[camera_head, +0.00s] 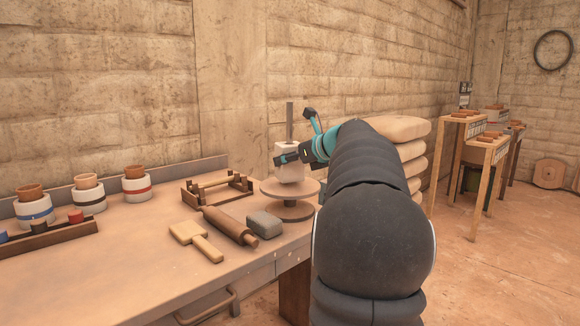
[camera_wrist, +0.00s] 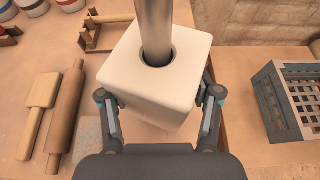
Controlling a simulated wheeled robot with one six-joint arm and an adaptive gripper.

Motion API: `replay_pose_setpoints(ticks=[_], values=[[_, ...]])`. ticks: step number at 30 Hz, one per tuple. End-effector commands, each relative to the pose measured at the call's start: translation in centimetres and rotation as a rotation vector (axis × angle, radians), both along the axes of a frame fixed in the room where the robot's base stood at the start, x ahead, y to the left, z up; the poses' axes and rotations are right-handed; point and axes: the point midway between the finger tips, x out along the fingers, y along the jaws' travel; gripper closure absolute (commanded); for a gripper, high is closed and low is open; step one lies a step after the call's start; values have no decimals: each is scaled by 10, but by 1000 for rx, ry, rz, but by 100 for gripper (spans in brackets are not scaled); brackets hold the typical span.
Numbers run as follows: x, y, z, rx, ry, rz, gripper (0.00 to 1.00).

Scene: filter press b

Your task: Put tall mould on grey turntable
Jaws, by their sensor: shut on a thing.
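The tall mould is a pale, squared block (camera_head: 290,173) with a round hole in its top, seen closely in the wrist view (camera_wrist: 135,82). A grey metal rod (camera_head: 289,120) stands up out of the hole. My gripper (camera_head: 291,158) is shut on the mould, one finger on each side in the wrist view (camera_wrist: 160,108). The turntable (camera_head: 289,208), a brownish-grey round disc on a pedestal, is directly below the mould in the head view. I cannot tell whether the mould's base touches the disc, as its underside is hidden.
A grey block (camera_head: 265,224), a rolling pin (camera_head: 230,225) and a wooden mallet (camera_head: 196,240) lie just left of the turntable. A wooden rack (camera_head: 217,188) is behind them. Banded jars (camera_head: 136,186) stand farther left. A blue-grey slatted crate (camera_wrist: 290,100) is right in the wrist view.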

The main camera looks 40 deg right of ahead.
Motion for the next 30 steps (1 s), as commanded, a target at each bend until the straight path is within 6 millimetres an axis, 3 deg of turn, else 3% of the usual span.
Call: replay_pose_setpoints(ticks=[3,14,15,18,30], values=[[0,0,-12,-1,-1,0,89],[0,0,-14,-1,-2,0,89],[0,0,-16,0,0,0,34],[0,0,-16,0,0,0,12],[-1,0,-11,-1,0,0,12]])
